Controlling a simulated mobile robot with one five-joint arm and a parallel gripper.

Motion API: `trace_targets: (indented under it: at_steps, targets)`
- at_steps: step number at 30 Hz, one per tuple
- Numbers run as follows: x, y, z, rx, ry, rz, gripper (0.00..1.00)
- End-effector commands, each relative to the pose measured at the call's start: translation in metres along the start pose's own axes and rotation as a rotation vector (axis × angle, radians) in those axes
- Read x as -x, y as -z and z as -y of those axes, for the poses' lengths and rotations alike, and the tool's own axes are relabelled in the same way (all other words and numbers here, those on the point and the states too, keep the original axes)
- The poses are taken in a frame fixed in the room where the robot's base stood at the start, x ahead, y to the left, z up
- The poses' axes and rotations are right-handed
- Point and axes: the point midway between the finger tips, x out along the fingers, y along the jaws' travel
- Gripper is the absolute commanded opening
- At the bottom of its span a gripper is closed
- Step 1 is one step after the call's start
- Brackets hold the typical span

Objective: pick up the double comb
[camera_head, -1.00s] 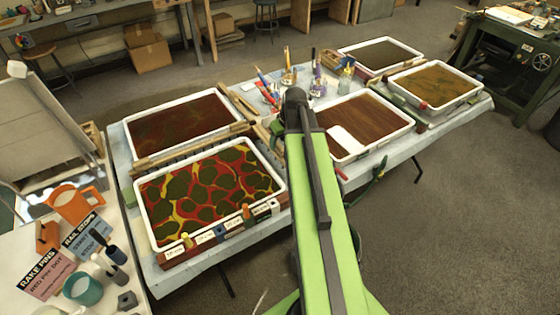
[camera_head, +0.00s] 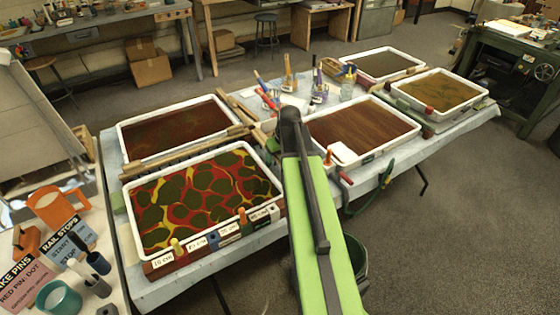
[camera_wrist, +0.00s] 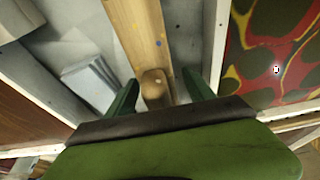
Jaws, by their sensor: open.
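In the wrist view my gripper (camera_wrist: 160,78) is open, with one green finger on each side of a pale wooden bar (camera_wrist: 142,35). The bar ends in a rounded knob (camera_wrist: 153,84) between the fingers, and nothing is visibly clasped. I cannot tell whether this bar is part of the double comb. In the head view the fingers are hidden behind my arm's dark end, between the front trays. Long wooden bars with a toothed look (camera_head: 185,158) lie between the two left trays.
The red and yellow marbled tray (camera_head: 153,242) stands left of my arm, the brown tray (camera_head: 415,124) right. Behind are a dark red tray (camera_head: 122,140), brushes and jars (camera_head: 318,88). Open floor lies right.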

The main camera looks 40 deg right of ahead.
Motion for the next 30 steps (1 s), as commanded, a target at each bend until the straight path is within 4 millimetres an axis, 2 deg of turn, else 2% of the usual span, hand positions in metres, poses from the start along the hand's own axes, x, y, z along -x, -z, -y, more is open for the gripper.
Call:
trace_targets:
  at_steps: [2,14,23,26,30]
  targets:
    - [0.001,0.0,0.0,0.0,0.0,0.0,0.57]
    - [0.001,0.0,-0.001,-0.001,0.0,0.0,0.04]
    - [0.005,0.001,-0.001,-0.001,0.0,0.0,0.04]
    - [0.015,0.004,-0.001,-0.001,0.0,0.0,0.04]
    - [0.039,0.011,-0.001,-0.001,0.0,0.0,0.04]
